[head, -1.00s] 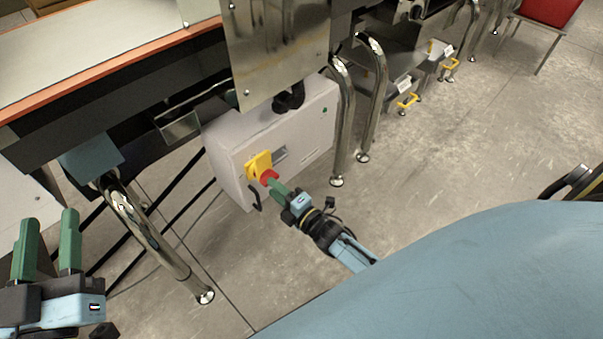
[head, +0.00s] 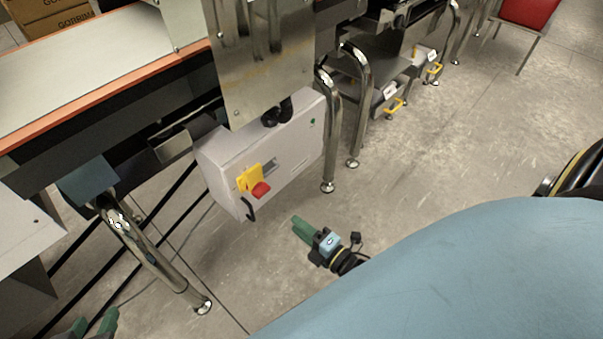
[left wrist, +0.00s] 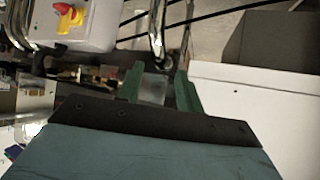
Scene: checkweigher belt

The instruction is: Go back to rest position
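My left gripper (head: 94,325) is at the bottom left edge of the head view, with only its green fingertips showing. The left wrist view shows its two green fingers (left wrist: 158,88) apart with nothing between them. My right gripper (head: 303,229) is below and to the right of the grey control box (head: 290,145), clear of it. Its green fingers overlap from this angle, so I cannot tell their gap. The red switch knob (head: 260,189) on its yellow plate (head: 245,179) is on the box's face, with no gripper touching it.
A conveyor frame with an orange edge (head: 120,78) runs along the upper left. Metal legs (head: 331,140) stand right of the box, and another leg (head: 160,255) stands near my left gripper. The floor (head: 440,140) to the right is open. A red chair (head: 530,12) stands far off.

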